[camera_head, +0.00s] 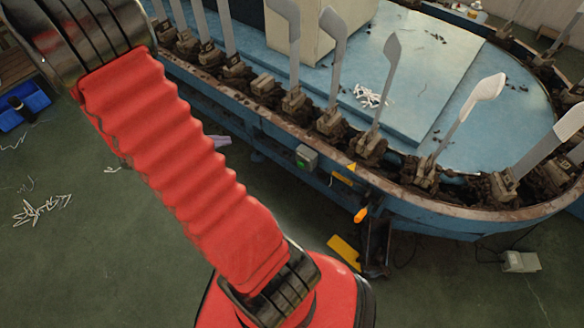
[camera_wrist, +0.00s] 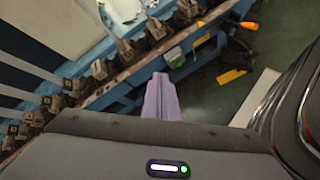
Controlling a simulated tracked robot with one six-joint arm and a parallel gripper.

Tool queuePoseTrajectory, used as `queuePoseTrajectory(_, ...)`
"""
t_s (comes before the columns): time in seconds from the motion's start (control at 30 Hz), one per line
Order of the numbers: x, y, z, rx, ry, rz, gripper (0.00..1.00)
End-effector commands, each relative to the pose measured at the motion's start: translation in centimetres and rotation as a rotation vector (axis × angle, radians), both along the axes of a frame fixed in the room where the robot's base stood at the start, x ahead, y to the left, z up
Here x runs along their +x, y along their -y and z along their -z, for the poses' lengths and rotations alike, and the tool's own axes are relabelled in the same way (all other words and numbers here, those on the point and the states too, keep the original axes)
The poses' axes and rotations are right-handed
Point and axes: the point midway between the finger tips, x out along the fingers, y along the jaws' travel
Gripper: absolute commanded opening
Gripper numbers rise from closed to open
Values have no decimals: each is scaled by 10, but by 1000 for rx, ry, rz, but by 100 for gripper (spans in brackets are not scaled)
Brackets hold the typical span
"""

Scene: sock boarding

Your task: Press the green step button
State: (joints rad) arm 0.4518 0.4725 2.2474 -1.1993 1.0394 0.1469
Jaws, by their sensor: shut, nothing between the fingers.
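The green step button sits on a small grey-green box (camera_head: 306,157) on the blue side of the oval machine. The box also shows in the wrist view (camera_wrist: 174,54), just beyond and slightly right of my fingertips. My gripper (camera_wrist: 160,77) has pale purple fingers, shut together with nothing between them. The fingers point toward the machine's side and look apart from the box. In the head view only a small purple part of my gripper (camera_head: 219,140) shows past my red arm, left of the box. The rest is hidden.
The oval blue machine (camera_head: 240,119) carries several upright grey sock boards (camera_head: 391,57) along its rusty rim. An orange handle (camera_head: 361,215) and a yellow plate (camera_head: 344,251) are below and right of the box. Green floor lies in front.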

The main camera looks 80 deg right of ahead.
Motion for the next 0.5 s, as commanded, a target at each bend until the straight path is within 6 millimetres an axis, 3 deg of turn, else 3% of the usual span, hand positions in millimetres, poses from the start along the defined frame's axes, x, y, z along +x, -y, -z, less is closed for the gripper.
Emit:
queuePoseTrajectory(0.2,-15,33,47,-8,-139,-67,0)
queuePoseTrajectory(0.5,-39,66,117,11,-300,-179,0)
